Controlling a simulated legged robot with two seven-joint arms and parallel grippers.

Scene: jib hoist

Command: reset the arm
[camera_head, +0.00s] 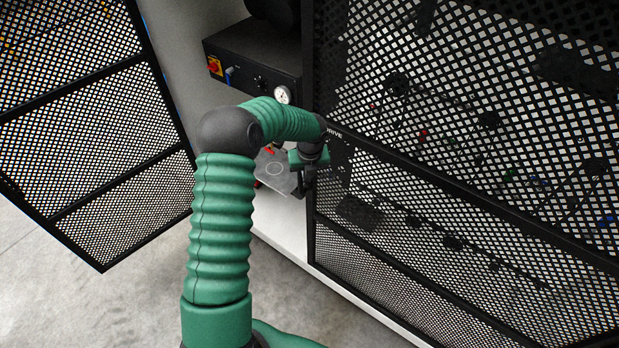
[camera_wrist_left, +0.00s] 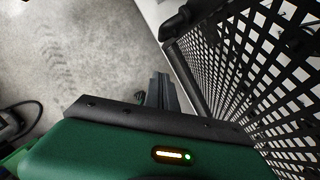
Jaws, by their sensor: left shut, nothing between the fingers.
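My left arm, green and ribbed, rises in the middle of the head view and bends right toward the cabinet opening. My left gripper (camera_head: 303,187) is at its end, pointing down beside the edge of the right mesh door. It is shut and empty. In the left wrist view the dark gripper fingers (camera_wrist_left: 164,92) show above the green wrist housing, over the floor and close to the mesh. My right gripper is in neither view.
A black mesh door (camera_head: 92,62) stands swung out at the left. Another mesh panel (camera_head: 470,130) fills the right. Between them is a black control box (camera_head: 255,60) with a red-yellow switch (camera_head: 215,66) and a gauge (camera_head: 283,94). The concrete floor (camera_head: 90,310) at lower left is clear.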

